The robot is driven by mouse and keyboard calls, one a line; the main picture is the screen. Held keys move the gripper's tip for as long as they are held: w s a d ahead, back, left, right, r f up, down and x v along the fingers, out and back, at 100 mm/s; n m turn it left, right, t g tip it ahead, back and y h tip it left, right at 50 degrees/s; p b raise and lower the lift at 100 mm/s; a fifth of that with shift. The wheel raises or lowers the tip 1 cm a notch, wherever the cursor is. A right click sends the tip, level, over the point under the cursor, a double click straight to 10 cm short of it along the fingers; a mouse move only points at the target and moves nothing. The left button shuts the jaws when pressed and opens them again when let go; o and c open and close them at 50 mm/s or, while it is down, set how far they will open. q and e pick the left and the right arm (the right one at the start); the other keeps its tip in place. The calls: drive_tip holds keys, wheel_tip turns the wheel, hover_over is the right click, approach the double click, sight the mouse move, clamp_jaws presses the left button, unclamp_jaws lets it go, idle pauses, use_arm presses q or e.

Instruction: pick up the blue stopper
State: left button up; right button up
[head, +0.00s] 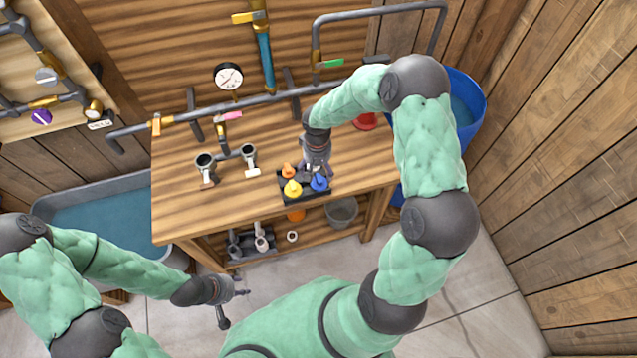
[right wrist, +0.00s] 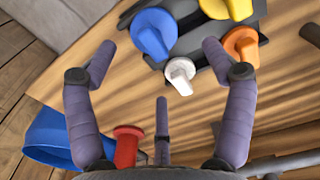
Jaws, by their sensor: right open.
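The blue stopper (head: 319,183) sits in the front right of a small black tray (head: 291,198) on the wooden bench. In the right wrist view the blue stopper (right wrist: 152,35) lies ahead of and between the spread fingertips, untouched as far as I can see. My right gripper (head: 316,168) is open and empty, just behind the stopper at the tray; its purple fingers (right wrist: 158,52) show in the wrist view. My left gripper (head: 236,294) hangs low in front of the bench, away from the tray, with its fingers apart and nothing in them.
A white stopper (right wrist: 180,76), an orange stopper (head: 288,170) and a yellow stopper (head: 292,189) stand close beside the blue one. A red object (head: 366,122) is behind on the bench. Pipe fittings (head: 227,158) stand left of the tray. A blue barrel (head: 468,100) stands at right.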

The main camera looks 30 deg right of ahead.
sight(318, 177)
drive_tip(key=f, duration=0.5)
drive_tip(key=shift+s+b, duration=0.35)
drive_tip(key=shift+b, duration=0.05)
drive_tip(key=c, duration=1.2)
